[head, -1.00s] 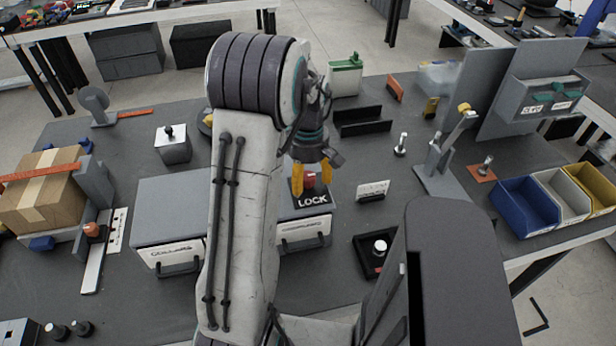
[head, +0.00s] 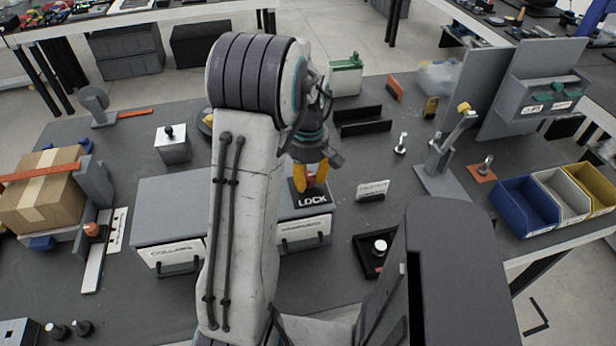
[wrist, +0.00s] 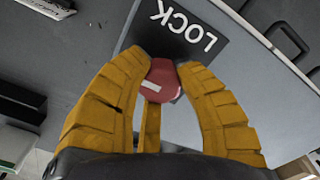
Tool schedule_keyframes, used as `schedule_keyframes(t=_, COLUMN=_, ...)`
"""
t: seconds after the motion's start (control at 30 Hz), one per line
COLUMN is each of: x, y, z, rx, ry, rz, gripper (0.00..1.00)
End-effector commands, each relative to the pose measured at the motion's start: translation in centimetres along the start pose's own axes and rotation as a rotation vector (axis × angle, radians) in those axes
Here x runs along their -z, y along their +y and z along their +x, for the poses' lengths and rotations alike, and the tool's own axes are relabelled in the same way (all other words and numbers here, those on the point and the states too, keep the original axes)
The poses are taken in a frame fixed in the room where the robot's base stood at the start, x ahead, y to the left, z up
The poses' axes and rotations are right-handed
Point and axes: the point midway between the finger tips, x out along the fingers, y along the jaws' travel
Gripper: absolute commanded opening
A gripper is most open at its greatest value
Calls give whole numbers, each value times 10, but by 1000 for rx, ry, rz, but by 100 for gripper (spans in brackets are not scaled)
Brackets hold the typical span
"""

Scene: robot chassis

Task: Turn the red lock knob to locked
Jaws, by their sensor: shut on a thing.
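The red lock knob (wrist: 164,80) sits on a black plate marked LOCK (wrist: 195,18). In the head view the LOCK plate (head: 312,198) lies on top of a grey drawer unit, and the knob (head: 311,181) is mostly hidden by my fingers. My gripper (head: 310,180) points down over the plate with its yellow fingers around the knob. In the wrist view my gripper (wrist: 164,64) is shut on the knob, one finger on each side. A pale mark shows on the knob's face.
A small white sign (head: 373,190) stands right of the plate. A black tray with a white-topped button (head: 380,247) lies in front of it. A toggle clamp (head: 440,155) stands further right, near blue, white and yellow bins (head: 525,208). Another drawer unit (head: 172,215) is to the left.

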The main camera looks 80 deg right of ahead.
Motion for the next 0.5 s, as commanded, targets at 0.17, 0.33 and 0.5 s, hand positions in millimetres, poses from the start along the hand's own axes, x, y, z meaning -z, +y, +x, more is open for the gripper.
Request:
schedule_keyframes(t=0.17, x=0, y=0, z=1, rx=1, ry=0, rz=4, gripper=0)
schedule_keyframes(t=0.33, x=0, y=0, z=1, rx=1, ry=0, rz=43, gripper=0)
schedule_keyframes(t=0.5, x=0, y=0, z=2, rx=2, ry=-1, rz=140, gripper=0)
